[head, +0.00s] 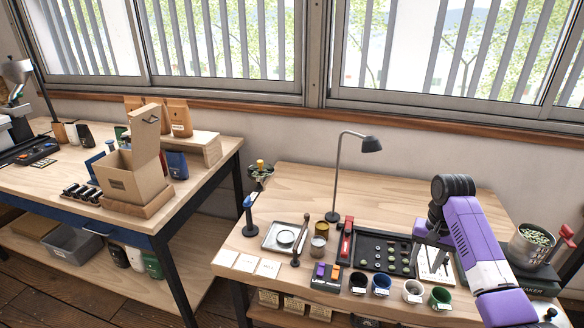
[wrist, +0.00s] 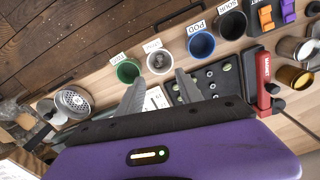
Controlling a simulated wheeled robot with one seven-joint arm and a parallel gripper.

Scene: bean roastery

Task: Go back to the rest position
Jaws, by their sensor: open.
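My gripper (head: 430,252) is open and empty above the right part of the front wooden table, close to the black sample tray's right end. In the wrist view its two grey fingers (wrist: 159,86) are spread apart with nothing between them. A white printed card (head: 436,264) lies below it, partly hidden by the fingers. The black tray (head: 384,236) holds several small round pieces. Four cups stand along the front edge: black (head: 358,282), blue (head: 381,284), white (head: 413,291) and green (head: 440,298). The wrist view shows labels beside them.
A desk lamp (head: 336,170) stands behind the tray. A red-topped tool (head: 346,240) lies at the tray's left. A machine with a bowl of green beans (head: 530,242) is at the right. Another table with an open cardboard box (head: 132,175) stands at the left.

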